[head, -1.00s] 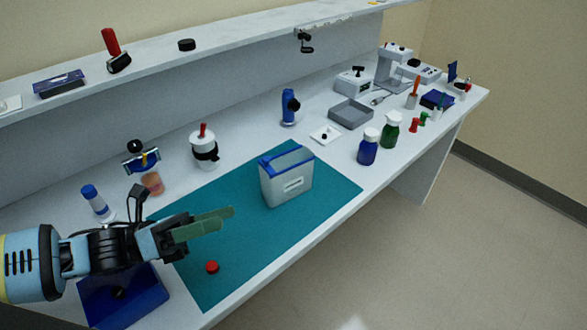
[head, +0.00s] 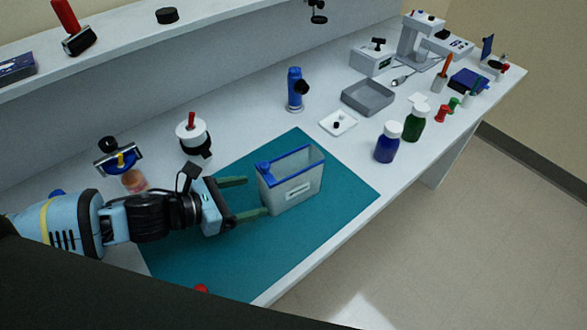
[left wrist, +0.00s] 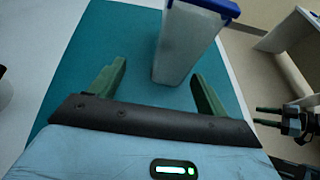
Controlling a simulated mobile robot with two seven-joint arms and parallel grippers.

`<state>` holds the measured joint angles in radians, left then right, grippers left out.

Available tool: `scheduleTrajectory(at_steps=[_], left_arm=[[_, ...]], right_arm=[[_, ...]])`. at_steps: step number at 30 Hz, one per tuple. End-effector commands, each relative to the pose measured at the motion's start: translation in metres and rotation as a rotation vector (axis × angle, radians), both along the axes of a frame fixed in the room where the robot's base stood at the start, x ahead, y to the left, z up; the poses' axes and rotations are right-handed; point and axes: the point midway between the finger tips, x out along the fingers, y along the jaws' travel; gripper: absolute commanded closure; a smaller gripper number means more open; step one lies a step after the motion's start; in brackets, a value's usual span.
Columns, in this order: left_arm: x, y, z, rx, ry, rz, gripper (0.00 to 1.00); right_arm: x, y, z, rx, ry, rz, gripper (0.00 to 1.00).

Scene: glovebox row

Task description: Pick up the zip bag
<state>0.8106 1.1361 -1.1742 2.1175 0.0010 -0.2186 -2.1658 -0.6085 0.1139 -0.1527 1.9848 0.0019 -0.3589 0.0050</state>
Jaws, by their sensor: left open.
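The zip bag (head: 291,186) is a translucent grey, box-shaped pouch with a blue top edge and a pale label. It stands upright on the teal mat (head: 250,270). My left gripper (head: 256,196) is open, its green fingers pointing at the bag's left end, with the lower fingertip close to the bag's lower corner. In the left wrist view the bag (left wrist: 185,45) stands just beyond and between the two fingertips (left wrist: 158,70). Whether a finger touches it I cannot tell. My right gripper (left wrist: 268,116) shows at the right edge of that view, its fingers apart and empty.
A white pot with a red knob (head: 192,136) stands behind the mat. A blue bottle (head: 387,143) and green bottle (head: 415,120) stand right of it, near a grey tray (head: 368,97). A red cap (head: 201,288) lies on the mat. The mat's right part is clear.

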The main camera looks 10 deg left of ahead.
Motion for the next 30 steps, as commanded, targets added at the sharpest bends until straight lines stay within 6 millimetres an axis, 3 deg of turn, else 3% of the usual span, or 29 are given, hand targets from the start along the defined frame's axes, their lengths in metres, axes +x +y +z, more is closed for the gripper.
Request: scheduleTrajectory(at_steps=[20,30], left_arm=[[0.017,-0.021,-0.011,-0.003,0.003,-0.001,0.24],[0.039,-0.053,-0.022,-0.005,0.003,-0.001,0.24]], right_arm=[[-0.001,0.0,0.0,-0.003,-0.001,0.002,0.53],[0.002,0.0,0.004,-0.003,-0.008,0.003,0.53]])
